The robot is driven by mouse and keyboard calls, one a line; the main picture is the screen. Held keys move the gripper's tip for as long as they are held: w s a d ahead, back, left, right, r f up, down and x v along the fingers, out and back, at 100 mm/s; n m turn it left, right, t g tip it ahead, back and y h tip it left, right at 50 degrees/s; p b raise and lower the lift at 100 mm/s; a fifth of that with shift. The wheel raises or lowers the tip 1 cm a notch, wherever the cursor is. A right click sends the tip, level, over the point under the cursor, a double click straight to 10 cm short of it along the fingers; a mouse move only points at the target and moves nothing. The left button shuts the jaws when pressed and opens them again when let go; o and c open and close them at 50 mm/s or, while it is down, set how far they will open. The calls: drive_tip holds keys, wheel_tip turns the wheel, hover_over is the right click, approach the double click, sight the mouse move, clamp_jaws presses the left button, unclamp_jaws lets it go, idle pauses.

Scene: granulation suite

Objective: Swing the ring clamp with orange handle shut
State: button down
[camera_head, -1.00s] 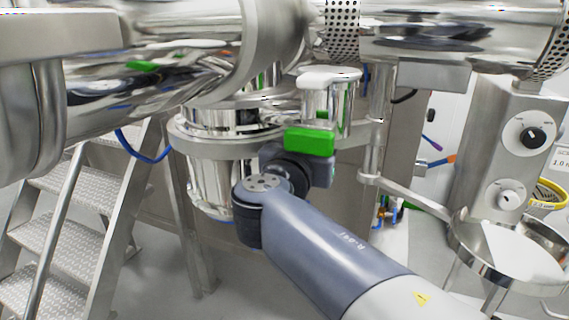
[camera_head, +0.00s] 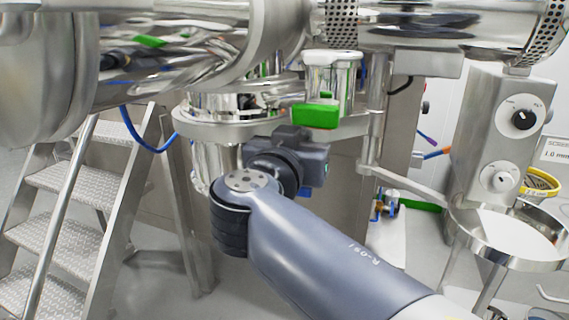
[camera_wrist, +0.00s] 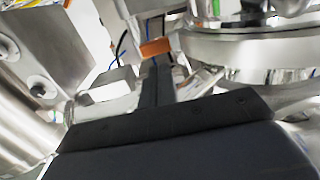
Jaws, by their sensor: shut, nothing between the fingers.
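In the wrist view, an orange block (camera_wrist: 155,47), which looks like the clamp's orange handle, is just beyond my fingertips. My gripper (camera_wrist: 157,70) is shut and empty, its fingers together and pointing at the block; I cannot tell whether they touch it. A steel ring (camera_wrist: 235,45) curves around a vessel to the right of the block. I cannot tell how far the clamp is swung. In the head view, my wrist is in front of the steel vessel with its wide ring flange (camera_head: 215,128); the orange handle and my fingertips are hidden there.
A green block (camera_head: 316,115) sits just above my wrist, before a white-topped steel cylinder (camera_head: 331,80). A large steel drum overhangs above. Metal steps (camera_head: 75,180) stand at left. A steel control box (camera_head: 500,135) and round pan (camera_head: 510,235) stand at right.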

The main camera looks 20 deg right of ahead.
drive_tip(key=v, duration=0.7)
drive_tip(key=shift+b, duration=0.45)
drive_tip(key=shift+w, duration=0.15)
drive_tip(key=p+x, duration=0.3)
drive_tip(key=x, duration=0.9)
drive_tip(key=shift+d, duration=0.35)
drive_tip(key=shift+f, duration=0.1)
